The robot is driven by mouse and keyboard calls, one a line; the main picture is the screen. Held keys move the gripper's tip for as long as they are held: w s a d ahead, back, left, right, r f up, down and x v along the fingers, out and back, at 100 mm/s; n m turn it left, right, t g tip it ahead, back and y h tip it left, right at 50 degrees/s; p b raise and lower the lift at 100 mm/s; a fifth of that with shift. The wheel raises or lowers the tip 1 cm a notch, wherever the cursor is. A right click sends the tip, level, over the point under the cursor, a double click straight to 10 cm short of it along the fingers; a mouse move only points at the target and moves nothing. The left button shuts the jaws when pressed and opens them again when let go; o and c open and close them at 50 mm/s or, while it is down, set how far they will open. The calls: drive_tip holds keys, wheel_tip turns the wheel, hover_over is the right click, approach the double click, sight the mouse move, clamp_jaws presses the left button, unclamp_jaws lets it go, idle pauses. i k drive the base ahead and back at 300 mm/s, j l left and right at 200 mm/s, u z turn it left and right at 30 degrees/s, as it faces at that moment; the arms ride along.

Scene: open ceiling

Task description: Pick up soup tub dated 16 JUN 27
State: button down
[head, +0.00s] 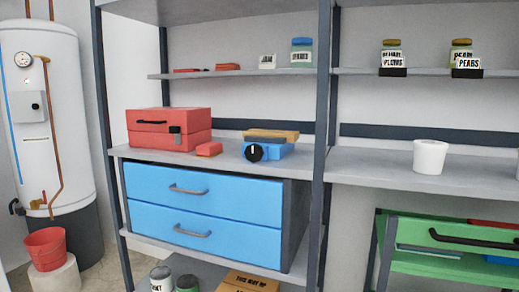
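I see no tub whose label reads 16 JUN 27. A plain white tub (430,157) stands upright on the grey right-hand shelf, and no date shows on its visible side. A second pale object (517,170) is cut off at the right edge of the view, so I cannot tell what it is. My gripper is not in view.
A red box (168,130) and a blue device with a black dial (262,149) stand above a blue two-drawer cabinet (213,212). Jars (391,55) line the upper shelf. A green unit (456,240) stands below. A red bucket (45,249) stands by the boiler (45,110).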

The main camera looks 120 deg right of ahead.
sight(429, 156)
drive_tip(key=z, duration=5.3)
drive_tip(key=i+j+z, duration=0.1)
drive_tip(key=i+z, duration=0.15)
drive_tip(key=i+j+z, duration=0.25)
drive_tip(key=i+l, duration=0.05)
drive_tip(key=l, duration=0.05)
